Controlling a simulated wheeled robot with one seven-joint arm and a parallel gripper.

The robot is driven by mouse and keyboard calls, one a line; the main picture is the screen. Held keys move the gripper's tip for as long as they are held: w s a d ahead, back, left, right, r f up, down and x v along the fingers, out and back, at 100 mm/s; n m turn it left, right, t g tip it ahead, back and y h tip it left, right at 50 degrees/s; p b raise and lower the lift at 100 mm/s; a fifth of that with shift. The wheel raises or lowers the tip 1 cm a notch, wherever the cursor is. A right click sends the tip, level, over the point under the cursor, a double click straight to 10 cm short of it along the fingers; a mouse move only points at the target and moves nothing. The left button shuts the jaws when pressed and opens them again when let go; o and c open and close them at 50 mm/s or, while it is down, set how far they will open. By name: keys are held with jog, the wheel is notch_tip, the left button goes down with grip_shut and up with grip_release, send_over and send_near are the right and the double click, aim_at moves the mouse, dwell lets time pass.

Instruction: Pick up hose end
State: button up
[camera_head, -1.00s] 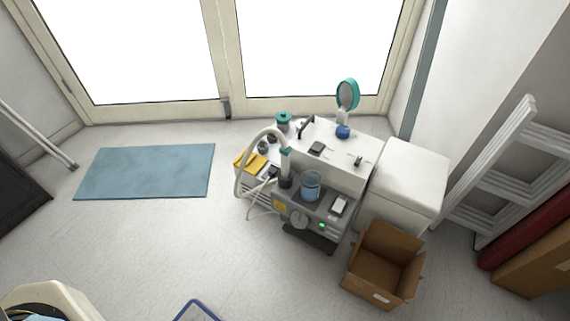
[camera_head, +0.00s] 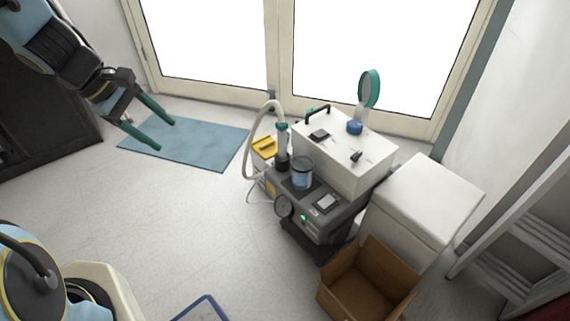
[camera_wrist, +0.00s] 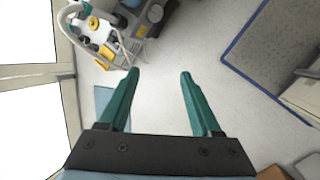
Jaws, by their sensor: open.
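The pale ribbed hose (camera_head: 248,149) arcs up from the left side of the compressor unit (camera_head: 322,215) and bends over toward an upright piece with a teal collar (camera_head: 282,128). I take this as the hose end, but cannot be sure. The hose also shows in the wrist view at upper left (camera_wrist: 131,58), beside the yellow item (camera_wrist: 93,23). My gripper (camera_head: 165,135) has two teal fingers, spread apart and empty, to the left of the unit above the blue mat. In the wrist view my gripper (camera_wrist: 159,72) has only floor between its fingers.
A blue mat (camera_head: 200,145) lies by the glass doors. A white cabinet (camera_head: 425,205), an open cardboard box (camera_head: 365,285) and a ladder (camera_head: 520,235) are at right. Floor left of the unit is clear.

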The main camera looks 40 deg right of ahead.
jog(key=d+f+n+g+h+b, duration=0.1)
jog(key=d+f+n+h+b, duration=0.35)
jog(key=d+f+b, duration=0.8)
jog(key=n+t+h+b, duration=0.1)
jog(key=n+h+b, duration=0.25)
jog(key=n, duration=0.35)
send_near(281, 136)
jog(key=x, duration=0.3)
jog(key=shift+n, duration=0.45)
jog(key=b+x, duration=0.1)
jog(key=x, duration=0.4)
jog(key=shift+d+f+b, duration=0.15)
jog(key=shift+d+b, duration=0.05)
jog(key=shift+b, duration=0.2)
jog(key=shift+w+f+b+x, duration=0.1)
jog(key=shift+w+b+x, duration=0.15)
jog(key=shift+x, duration=0.75)
jog(key=shift+w+f+b+x, duration=0.1)
jog(key=shift+b+x, duration=0.15)
jog(key=shift+x, duration=0.7)
jog(key=shift+w+f+b+x, duration=0.1)
jog(key=shift+w+b+x, duration=0.15)
jog(key=shift+x, duration=0.75)
jog(key=shift+r, duration=0.1)
grip_shut()
